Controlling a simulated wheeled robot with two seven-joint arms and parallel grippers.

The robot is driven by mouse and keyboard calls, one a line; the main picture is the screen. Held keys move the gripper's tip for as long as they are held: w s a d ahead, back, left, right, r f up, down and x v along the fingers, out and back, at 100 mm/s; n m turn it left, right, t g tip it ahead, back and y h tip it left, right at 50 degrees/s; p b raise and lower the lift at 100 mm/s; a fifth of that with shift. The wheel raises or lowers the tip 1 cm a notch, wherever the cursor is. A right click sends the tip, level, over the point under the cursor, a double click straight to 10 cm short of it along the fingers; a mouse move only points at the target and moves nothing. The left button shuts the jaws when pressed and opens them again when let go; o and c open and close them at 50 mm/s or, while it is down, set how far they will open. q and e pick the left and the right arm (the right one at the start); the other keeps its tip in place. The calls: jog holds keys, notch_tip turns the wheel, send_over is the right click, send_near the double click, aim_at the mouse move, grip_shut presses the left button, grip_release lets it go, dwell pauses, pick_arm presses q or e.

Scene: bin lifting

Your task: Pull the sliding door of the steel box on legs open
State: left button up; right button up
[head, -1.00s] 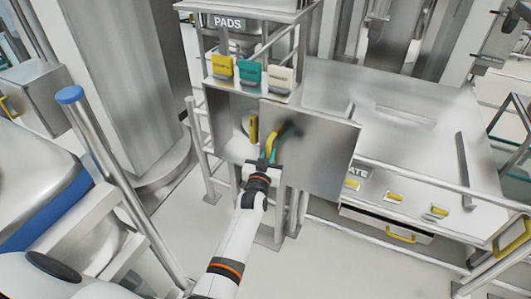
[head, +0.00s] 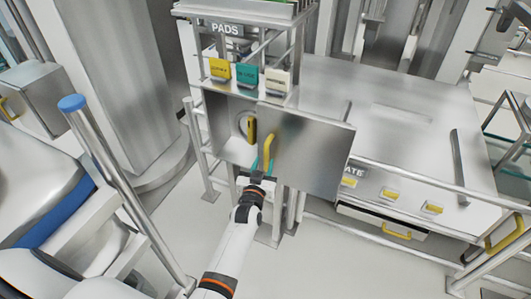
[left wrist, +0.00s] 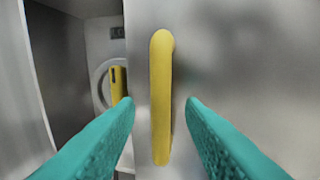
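The steel box on legs has a sliding door (head: 315,155), a flat steel panel with a yellow upright handle (head: 268,148) near its left edge. The door stands to the right, and the left part of the box's opening (head: 225,115) is uncovered. In the left wrist view the handle (left wrist: 161,95) stands between the teal fingertips, with a gap on each side. My left gripper (head: 262,164) is open and just in front of the handle's lower part. It grips nothing. My right gripper is not in view.
Inside the box is a yellow piece (head: 251,129) by a round ring, also seen in the left wrist view (left wrist: 118,86). Above the box, a rack holds yellow, teal and cream packs (head: 247,75). A steel bench (head: 385,120) stands to the right. Floor in front is free.

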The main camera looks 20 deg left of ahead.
pick_arm(q)
jog(key=s+d+p, duration=0.1)
jog(key=s+p, duration=0.2)
jog(key=s, duration=0.5)
jog(key=shift+d, duration=0.3)
